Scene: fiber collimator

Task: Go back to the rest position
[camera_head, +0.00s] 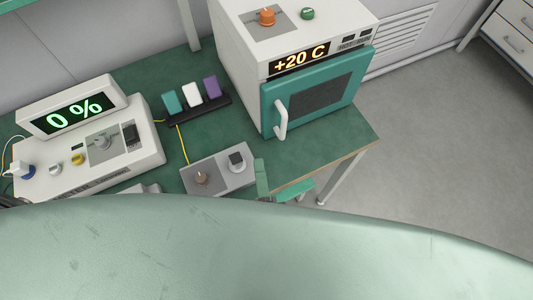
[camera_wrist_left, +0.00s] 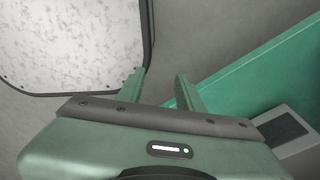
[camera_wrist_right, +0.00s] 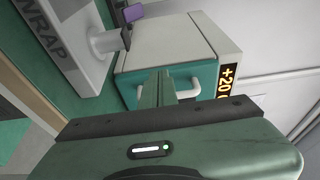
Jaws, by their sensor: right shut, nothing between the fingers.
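My right gripper (camera_head: 262,180) shows just past my own green body, over the front edge of the bench beside a small grey box. In the right wrist view its fingers (camera_wrist_right: 157,88) are together and empty, with the white and teal oven (camera_wrist_right: 180,55) beyond them. In the left wrist view my left gripper (camera_wrist_left: 158,90) has its two fingers apart with nothing between them. Past them are a grey surface and a green panel edge. I cannot make out the left gripper in the head view.
The green bench (camera_head: 150,75) holds a meter reading 0 % (camera_head: 70,110), a rack (camera_head: 200,110) with teal, white and purple pieces, a grey box with knob (camera_head: 218,168), and a closed oven (camera_head: 315,90) reading +20 C. Open floor (camera_head: 430,130) lies to the right.

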